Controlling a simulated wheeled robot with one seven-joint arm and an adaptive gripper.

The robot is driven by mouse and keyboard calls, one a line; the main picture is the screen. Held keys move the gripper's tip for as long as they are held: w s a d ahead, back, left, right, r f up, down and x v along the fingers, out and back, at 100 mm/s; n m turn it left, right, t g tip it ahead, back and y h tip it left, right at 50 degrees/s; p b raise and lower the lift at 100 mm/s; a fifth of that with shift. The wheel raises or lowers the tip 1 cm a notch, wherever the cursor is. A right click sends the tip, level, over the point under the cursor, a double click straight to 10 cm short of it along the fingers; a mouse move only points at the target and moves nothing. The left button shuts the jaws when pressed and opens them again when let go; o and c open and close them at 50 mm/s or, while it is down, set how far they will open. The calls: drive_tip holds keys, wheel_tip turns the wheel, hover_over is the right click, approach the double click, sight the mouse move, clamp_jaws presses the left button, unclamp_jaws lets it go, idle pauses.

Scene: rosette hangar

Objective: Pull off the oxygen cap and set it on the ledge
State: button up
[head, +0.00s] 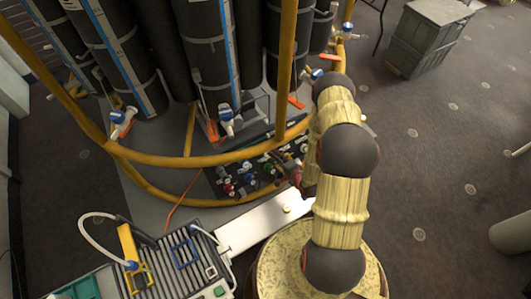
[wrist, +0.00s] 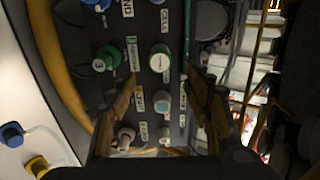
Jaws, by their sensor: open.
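In the wrist view, a dark panel (wrist: 145,25) carries several round coloured caps and fittings with small labels. A white cap with a green rim (wrist: 160,60) stands just beyond my fingertips, and a green cap (wrist: 105,58) is to its left. A green label lies between them; I cannot read it surely, so I cannot tell which is the oxygen cap. A pale cap with a teal face (wrist: 162,102) shows between the fingers. My gripper (wrist: 159,86) is open and holds nothing. In the head view my arm partly hides it near the panel (head: 212,178).
A yellow tubular rail (head: 190,161) curves around the dark cylinders (head: 210,50) above the panel. A flat white surface (head: 262,222) lies in front, possibly the ledge. A grooved case (head: 165,262) with hoses stands at lower left. Open floor (head: 440,150) lies to the right.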

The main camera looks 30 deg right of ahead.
drive_tip(key=shift+b+x, duration=2.3)
drive_tip(key=shift+x, duration=2.15)
drive_tip(key=shift+c, duration=0.5)
drive_tip(key=c, duration=1.1)
clamp_jaws()
drive_tip(key=shift+s, duration=0.1)
drive_tip(key=shift+p+v, duration=1.35)
drive_tip(key=shift+v, duration=1.6)
